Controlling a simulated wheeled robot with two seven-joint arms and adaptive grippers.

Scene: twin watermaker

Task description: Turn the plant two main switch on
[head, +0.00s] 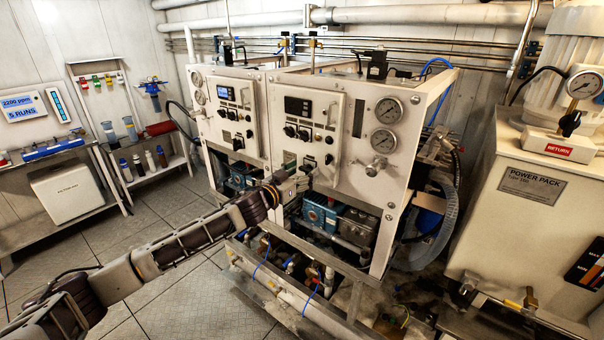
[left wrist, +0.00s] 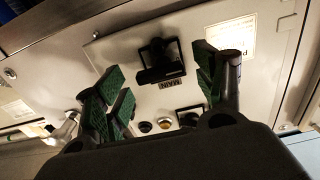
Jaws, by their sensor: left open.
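In the head view, two white control panels stand side by side. The left panel (head: 222,118) has a lit blue display, and the right panel (head: 350,150) has a dark display (head: 298,106). I cannot read plant numbers. My left gripper (head: 293,172) is at the lower left part of the right panel, partly hiding it. In the left wrist view, a black switch (left wrist: 160,60) sits beside a label reading MAIN (left wrist: 170,83). The open green-padded fingers of my left gripper (left wrist: 160,82) lie to either side of it; contact cannot be told. My right gripper is not in view.
Pressure gauges (head: 388,110) and several black knobs are on the right panel. Pumps and pipes fill the frame below. A power pack (head: 515,215) stands at the right. A bottle shelf (head: 155,175) is at the left, with clear floor (head: 165,270) in front.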

